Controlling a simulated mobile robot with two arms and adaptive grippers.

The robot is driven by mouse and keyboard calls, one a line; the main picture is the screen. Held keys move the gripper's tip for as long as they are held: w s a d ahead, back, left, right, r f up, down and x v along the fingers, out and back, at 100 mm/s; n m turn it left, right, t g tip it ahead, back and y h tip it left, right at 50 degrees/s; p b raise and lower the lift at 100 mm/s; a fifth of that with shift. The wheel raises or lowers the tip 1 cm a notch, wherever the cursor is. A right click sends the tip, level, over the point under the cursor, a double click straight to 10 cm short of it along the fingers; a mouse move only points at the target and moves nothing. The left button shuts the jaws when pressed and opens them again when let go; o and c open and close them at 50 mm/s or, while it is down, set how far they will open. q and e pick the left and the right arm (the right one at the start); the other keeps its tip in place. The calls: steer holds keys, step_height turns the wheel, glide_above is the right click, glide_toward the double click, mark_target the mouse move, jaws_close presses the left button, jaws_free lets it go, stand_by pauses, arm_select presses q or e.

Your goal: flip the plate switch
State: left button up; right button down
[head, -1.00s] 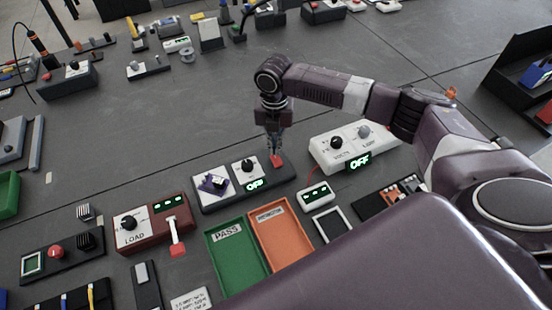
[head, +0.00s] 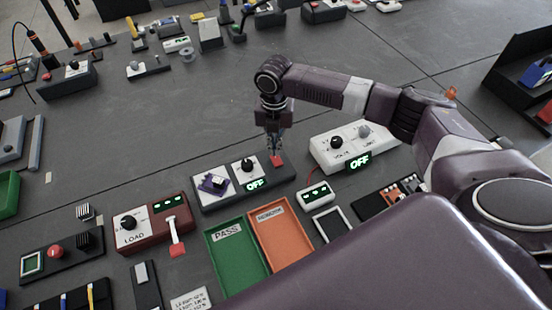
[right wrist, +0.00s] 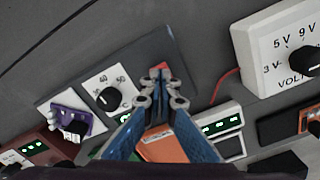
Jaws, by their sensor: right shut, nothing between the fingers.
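The plate unit (head: 208,206) is a dark grey box with a purple part, a white dial panel with a black knob (head: 249,168) and a green display (head: 254,184) reading OFF. Its small red switch (head: 277,161) is at the right end; it also shows in the right wrist view (right wrist: 163,66). My right gripper (head: 273,152) points down at the red switch, fingers shut and empty. In the right wrist view its fingertips (right wrist: 158,76) overlap the near edge of the red switch; I cannot tell whether they touch. My left gripper is not in view.
A white voltage box (head: 325,155) with an OFF display stands close on the right. Green (head: 213,262) and orange (head: 298,250) trays and a small white meter (head: 314,194) lie in front. A red load box (head: 140,241) is at the left.

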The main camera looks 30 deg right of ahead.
steer(key=shift+s+f+b, duration=0.1)
steer(key=shift+f+b, duration=0.3)
steer(key=shift+f, duration=0.65)
stand_by(0.4)
steer(key=shift+r+p, duration=0.85)
steer(key=shift+p, duration=0.15)
step_height(320, 180, up, 6)
steer(key=p, duration=0.5)
steer(key=shift+f, duration=0.25)
steer(key=shift+f, duration=0.1)
